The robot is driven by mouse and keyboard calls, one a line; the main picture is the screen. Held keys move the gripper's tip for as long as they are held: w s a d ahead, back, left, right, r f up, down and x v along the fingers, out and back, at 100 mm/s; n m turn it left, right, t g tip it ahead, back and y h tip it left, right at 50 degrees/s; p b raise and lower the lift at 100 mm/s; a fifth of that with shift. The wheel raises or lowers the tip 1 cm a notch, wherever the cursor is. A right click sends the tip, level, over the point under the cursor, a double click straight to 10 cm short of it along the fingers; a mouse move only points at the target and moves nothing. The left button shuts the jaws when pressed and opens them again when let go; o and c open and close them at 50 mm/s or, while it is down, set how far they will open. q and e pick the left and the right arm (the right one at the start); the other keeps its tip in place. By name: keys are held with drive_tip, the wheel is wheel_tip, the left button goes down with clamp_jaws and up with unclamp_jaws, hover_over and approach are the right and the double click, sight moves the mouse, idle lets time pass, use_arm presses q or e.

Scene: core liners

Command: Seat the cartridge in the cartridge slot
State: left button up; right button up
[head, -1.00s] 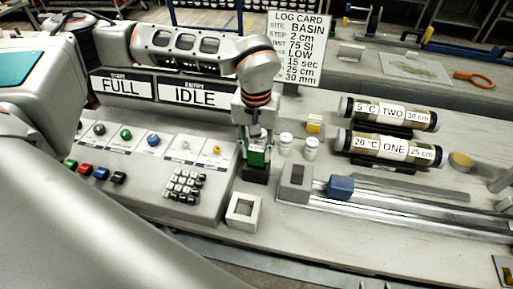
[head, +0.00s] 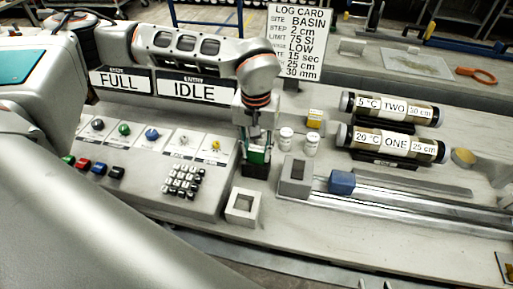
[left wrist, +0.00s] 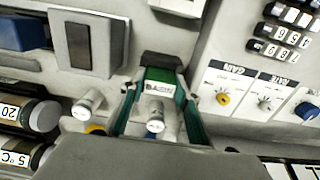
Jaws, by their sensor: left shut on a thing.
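A green cartridge with a white label (left wrist: 158,88) stands between the fingers of my left gripper (head: 257,143), which is shut on it. In the left wrist view, my left gripper (left wrist: 158,108) has a finger on each side of the cartridge. A black block (head: 256,171) is directly below the cartridge; whether they touch is unclear. A grey block with a dark rectangular opening (head: 286,186) stands just right of the gripper. A pale square frame with a hollow middle (head: 233,217) stands in front. I cannot tell which is the cartridge slot. My right gripper is not in view.
Two white-capped vials (head: 311,146) and a yellow block (head: 315,119) stand close to the right of my gripper. A control panel with a keypad (head: 182,180) lies left. A blue block (head: 341,182) sits on a long rail. Two core tubes (head: 392,144) lie behind it.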

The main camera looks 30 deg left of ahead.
sight(256, 149)
use_arm(q)
drive_tip(key=shift+f+b, duration=0.3)
drive_tip(key=shift+f, duration=0.35)
drive_tip(key=o, duration=1.3)
drive_tip(key=shift+r, duration=0.1)
wheel_tip(256, 149, up, 12)
drive_tip(key=shift+f, duration=0.1)
drive_tip(key=shift+s, duration=0.1)
